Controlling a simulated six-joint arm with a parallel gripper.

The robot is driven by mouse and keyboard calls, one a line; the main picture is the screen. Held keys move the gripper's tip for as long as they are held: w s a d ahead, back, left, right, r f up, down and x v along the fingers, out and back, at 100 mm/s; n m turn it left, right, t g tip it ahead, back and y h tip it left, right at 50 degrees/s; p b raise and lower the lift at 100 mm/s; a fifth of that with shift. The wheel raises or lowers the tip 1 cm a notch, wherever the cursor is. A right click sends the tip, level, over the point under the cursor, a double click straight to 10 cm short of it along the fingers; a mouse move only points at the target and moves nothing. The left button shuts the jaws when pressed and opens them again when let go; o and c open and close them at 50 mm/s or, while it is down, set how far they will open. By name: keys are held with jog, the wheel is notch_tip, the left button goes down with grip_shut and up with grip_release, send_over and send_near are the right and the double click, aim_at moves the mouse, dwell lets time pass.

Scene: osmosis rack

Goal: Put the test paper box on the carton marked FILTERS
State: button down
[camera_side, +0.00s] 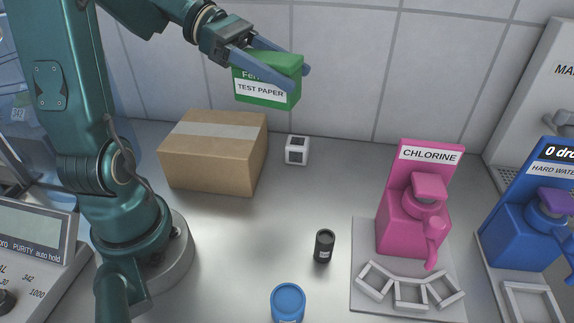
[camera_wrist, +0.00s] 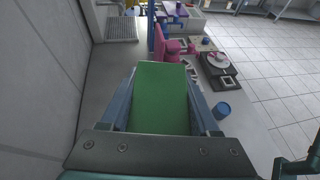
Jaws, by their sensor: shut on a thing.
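The green test paper box (camera_side: 266,82) has a white label reading TEST PAPER. My gripper (camera_side: 290,78) is shut on it and holds it in the air in front of the tiled back wall. In the wrist view the green box (camera_wrist: 160,95) fills the space between my fingers. A closed brown carton (camera_side: 212,155) with a tape strip stands on the bench, below and to the left of the held box. No FILTERS marking shows on its visible faces.
A black vial (camera_side: 324,246) and a blue-lidded jar (camera_side: 288,302) are nearer the front. A pink CHLORINE dispenser (camera_side: 412,215) and a blue HARD WATER dispenser (camera_side: 530,215) stand at the right.

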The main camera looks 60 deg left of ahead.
jog(key=shift+s+d+f+m+g+h, duration=0.15)
jog(key=shift+s+f+m+g+h, duration=0.15)
jog(key=shift+m+g+h, duration=0.1)
jog(key=s+a+f+m+g+y, duration=0.1)
jog(key=s+f+m+g+y, duration=0.25)
jog(key=s+m+g, duration=0.45)
jog(key=s+a+f+m+g+y, duration=0.2)
jog(key=s+f+m+g+y, duration=0.15)
jog(key=s+m+g, duration=0.55)
jog(key=a+m+y, duration=0.3)
jog(key=m+y, duration=0.1)
jog(key=w+a+r+m+y, duration=0.1)
jog(key=a+m+y, duration=0.3)
jog(key=a+r+m+y, duration=0.1)
jog(key=a+m+y, duration=0.3)
jog(key=m, duration=0.1)
jog(key=shift+w+a+g, duration=0.15)
jog(key=shift+w+g, duration=0.05)
jog(key=shift+g, duration=0.2)
jog(key=w+a+r+m+t+y, duration=0.3)
jog(key=w+a+r+m+y, duration=0.1)
jog(key=m+t+y, duration=0.2)
jog(key=m+t, duration=0.1)
send_over(205, 126)
notch_tip(205, 126, down, 3)
jog(key=shift+h, duration=0.3)
jog(key=shift+f, duration=2.65)
